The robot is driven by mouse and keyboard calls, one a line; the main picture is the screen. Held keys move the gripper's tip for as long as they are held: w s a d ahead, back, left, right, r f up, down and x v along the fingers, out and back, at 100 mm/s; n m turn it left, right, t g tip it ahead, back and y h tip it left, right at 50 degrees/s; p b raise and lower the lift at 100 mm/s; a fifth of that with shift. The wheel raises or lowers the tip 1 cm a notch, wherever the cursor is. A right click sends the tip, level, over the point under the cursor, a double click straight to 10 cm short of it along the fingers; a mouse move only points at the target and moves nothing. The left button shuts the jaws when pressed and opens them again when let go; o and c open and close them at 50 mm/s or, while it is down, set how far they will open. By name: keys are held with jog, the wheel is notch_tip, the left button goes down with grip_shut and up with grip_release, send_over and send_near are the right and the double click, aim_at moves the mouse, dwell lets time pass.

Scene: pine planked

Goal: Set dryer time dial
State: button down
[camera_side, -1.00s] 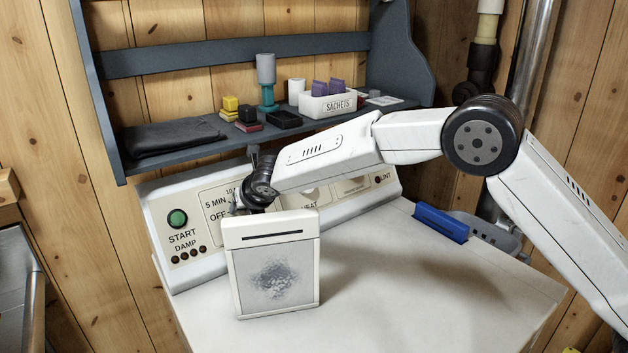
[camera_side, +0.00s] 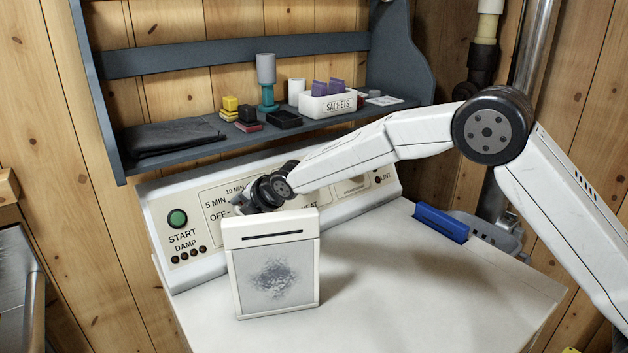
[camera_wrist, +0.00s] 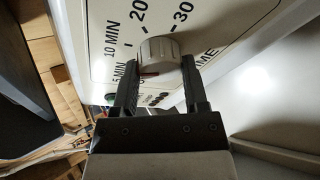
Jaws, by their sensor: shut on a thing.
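The dryer's white console (camera_side: 160,215) stands at the back of the dryer top, with a time scale on it. In the wrist view, the pale round time dial (camera_wrist: 158,50) sits among the labels 5 MIN, 10 MIN, 20 and 30. A red mark on the dial's lower left edge lies near the 5 MIN side; its exact setting is hard to tell. My gripper (camera_wrist: 158,66) is shut on the dial, with one dark finger on each side. In the side view, my gripper (camera_side: 238,205) and wrist hide the dial.
A lint filter (camera_side: 276,275) with grey mesh stands upright in front of the console, close below my wrist. A blue shelf (camera_side: 200,143) with a sachet box (camera_side: 327,104) hangs above. The dryer top (camera_side: 400,290) is mostly clear.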

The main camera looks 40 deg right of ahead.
jog(key=shift+m, duration=0.8)
jog(key=shift+c, duration=0.5)
grip_release()
jog(key=shift+s, duration=0.1)
jog(key=v, duration=0.7)
jog(key=shift+s+d, duration=0.15)
jog(key=shift+s, duration=0.2)
jog(key=shift+r, duration=0.15)
